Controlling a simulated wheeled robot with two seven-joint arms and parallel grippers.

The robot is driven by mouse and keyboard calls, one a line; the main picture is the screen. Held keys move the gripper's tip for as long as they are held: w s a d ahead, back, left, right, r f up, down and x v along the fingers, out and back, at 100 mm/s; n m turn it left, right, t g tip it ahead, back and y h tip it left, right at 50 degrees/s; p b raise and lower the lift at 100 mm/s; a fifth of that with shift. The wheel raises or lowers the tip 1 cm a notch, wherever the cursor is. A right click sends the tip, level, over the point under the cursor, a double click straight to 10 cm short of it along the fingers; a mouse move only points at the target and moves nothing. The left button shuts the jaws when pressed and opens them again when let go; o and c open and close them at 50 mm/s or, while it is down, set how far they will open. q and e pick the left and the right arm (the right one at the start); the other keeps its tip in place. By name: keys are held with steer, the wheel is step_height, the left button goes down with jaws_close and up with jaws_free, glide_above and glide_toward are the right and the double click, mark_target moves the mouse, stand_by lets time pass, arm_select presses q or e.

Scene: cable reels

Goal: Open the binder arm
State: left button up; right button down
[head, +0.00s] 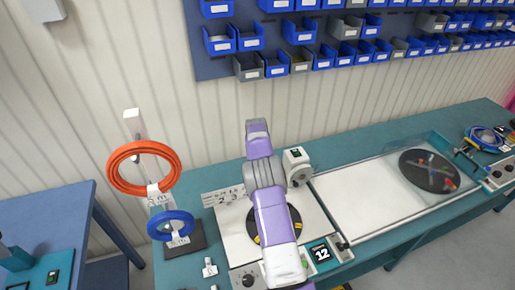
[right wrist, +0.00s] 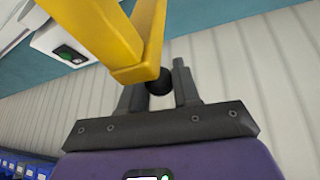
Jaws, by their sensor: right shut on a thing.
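The binder arm appears to be the yellow bar (right wrist: 138,50) crossing the upper middle of the right wrist view. A round black knob (right wrist: 161,83) sits at its lower end. My right gripper (right wrist: 160,84) has one finger on each side of this knob and is shut on it. In the head view my purple right arm reaches over the winding machine (head: 229,228) and hides its middle, and the gripper does not show clearly there. A dark disc with yellow marks (head: 257,240) shows partly beside my arm. My left gripper is not in view.
An orange cable coil (head: 113,178) and a blue coil (head: 156,227) hang on a stand at the left of the teal bench. A counter display (head: 320,252) reads 12. A clear-covered turntable (head: 428,172) is at the right. Blue bins (head: 220,43) line the wall.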

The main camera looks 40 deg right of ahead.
steer(key=shift+w+r, duration=0.1)
steer(key=shift+r, duration=0.05)
steer(key=c, duration=0.9)
jaws_free()
steer(key=shift+o, duration=0.2)
steer(key=shift+b+v, duration=0.6)
steer(key=shift+v, duration=3.05)
